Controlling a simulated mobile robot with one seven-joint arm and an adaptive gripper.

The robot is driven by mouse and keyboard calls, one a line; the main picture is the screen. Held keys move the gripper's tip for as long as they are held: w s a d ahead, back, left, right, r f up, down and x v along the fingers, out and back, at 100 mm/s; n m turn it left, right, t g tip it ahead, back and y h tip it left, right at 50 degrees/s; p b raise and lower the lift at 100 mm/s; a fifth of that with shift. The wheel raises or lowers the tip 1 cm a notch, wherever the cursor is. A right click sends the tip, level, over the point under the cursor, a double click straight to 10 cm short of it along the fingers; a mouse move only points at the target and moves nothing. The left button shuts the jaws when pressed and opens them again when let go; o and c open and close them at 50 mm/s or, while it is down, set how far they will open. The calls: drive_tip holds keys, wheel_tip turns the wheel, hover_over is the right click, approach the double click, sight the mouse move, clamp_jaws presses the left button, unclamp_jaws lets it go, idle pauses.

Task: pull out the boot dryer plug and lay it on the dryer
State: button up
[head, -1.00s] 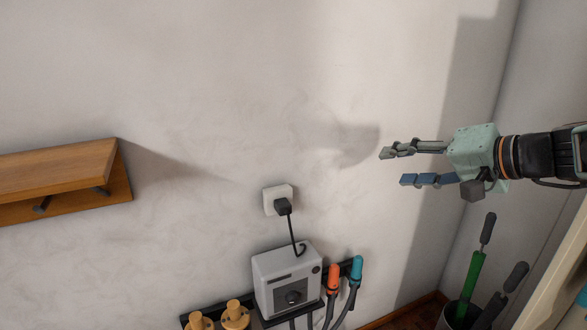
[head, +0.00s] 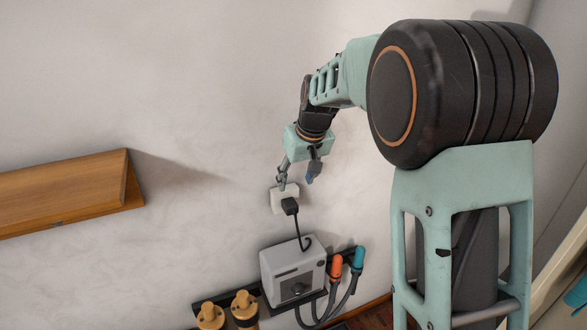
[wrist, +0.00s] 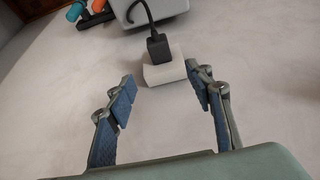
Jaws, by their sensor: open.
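The black plug (head: 290,206) sits in the white wall socket (head: 279,194), and its cord runs down to the grey boot dryer (head: 292,268). In the wrist view the plug (wrist: 157,47) stands on the socket (wrist: 165,74), beyond my fingertips. My gripper (head: 298,178) is open and empty at the top edge of the socket in the head view. In the wrist view my gripper's two blue-padded fingers (wrist: 162,86) are spread wide, with the socket between and ahead of them. The plug is not between the pads.
The dryer rests on a dark wall shelf, with orange (head: 336,267) and cyan (head: 359,258) hose ends at its right and wooden pegs (head: 245,305) at its left. A wooden wall shelf (head: 70,190) stands off to the left. The wall around the socket is bare.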

sight(290, 202)
drive_tip(key=x, duration=1)
drive_tip(key=shift+a+f+p, duration=0.1)
drive_tip(key=shift+f+p, duration=0.25)
drive_tip(key=shift+p, duration=0.05)
drive_tip(key=c, duration=1.2)
